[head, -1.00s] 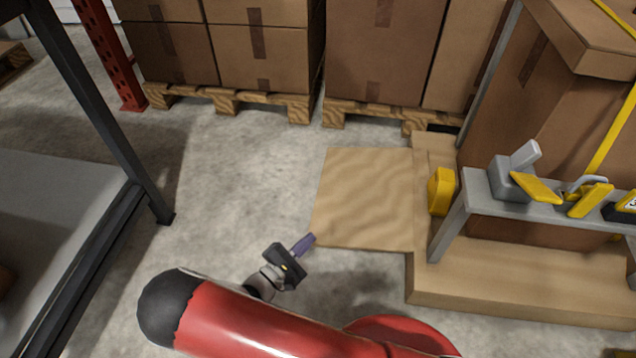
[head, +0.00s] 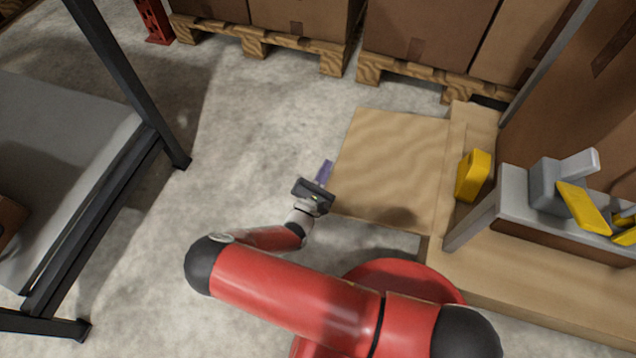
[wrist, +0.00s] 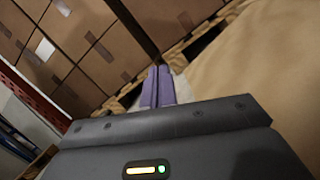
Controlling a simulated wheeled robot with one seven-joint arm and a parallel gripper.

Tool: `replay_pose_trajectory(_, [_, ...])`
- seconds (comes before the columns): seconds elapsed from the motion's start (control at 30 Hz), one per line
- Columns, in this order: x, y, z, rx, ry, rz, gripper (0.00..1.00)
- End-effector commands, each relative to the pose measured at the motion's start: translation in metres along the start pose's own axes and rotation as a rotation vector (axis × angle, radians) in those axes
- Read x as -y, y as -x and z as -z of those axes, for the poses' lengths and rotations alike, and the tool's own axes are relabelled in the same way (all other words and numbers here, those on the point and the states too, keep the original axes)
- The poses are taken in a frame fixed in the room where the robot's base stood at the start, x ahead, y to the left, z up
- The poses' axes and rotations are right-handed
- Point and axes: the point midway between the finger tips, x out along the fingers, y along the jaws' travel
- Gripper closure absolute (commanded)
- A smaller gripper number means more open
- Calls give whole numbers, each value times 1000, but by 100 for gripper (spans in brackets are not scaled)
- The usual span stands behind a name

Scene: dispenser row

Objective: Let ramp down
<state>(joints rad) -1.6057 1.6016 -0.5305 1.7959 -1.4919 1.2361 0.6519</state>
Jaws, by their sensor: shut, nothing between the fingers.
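The ramp (head: 392,160) is a flat light-wood panel joined along its right side to the wooden platform (head: 560,275). It extends left over the concrete floor; I cannot tell whether its free left edge touches the floor. My gripper (head: 326,164) has purple fingers, shut and empty, just beside the ramp's left edge. No contact is visible. In the wrist view the shut fingers (wrist: 158,72) point toward stacked boxes, and the ramp (wrist: 250,75) fills the right side.
A grey bench (head: 515,195) with yellow-and-grey devices stands on the platform, with a yellow block (head: 473,176) by it. Boxes on pallets (head: 430,75) line the back. A dark-framed rack (head: 130,95) stands left. The floor between rack and ramp is clear.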

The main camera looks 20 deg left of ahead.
Motion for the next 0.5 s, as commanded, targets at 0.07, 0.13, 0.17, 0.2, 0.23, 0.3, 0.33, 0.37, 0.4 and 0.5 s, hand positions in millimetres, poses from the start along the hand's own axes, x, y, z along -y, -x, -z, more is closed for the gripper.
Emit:
replay_pose_trajectory(0.07, [1, -17, 1, 2, -1, 2, 100])
replay_pose_trajectory(0.13, [-1, -22, -10, 1, -1, 0, 100])
replay_pose_trajectory(0.17, [-1, -23, -15, 0, -1, 0, 100])
replay_pose_trajectory(0.2, [0, -24, -20, 0, 1, 1, 100])
replay_pose_trajectory(0.23, [-1, -25, -24, 0, 0, 1, 100])
replay_pose_trajectory(0.3, [-1, -27, -31, 0, -1, 0, 100])
replay_pose_trajectory(0.33, [-1, -27, -33, 0, -1, 0, 100])
replay_pose_trajectory(0.37, [0, -27, -35, 0, 0, 0, 100])
replay_pose_trajectory(0.4, [0, -28, -36, 0, 0, 1, 100])
replay_pose_trajectory(0.5, [0, -28, -39, -1, -1, 1, 100])
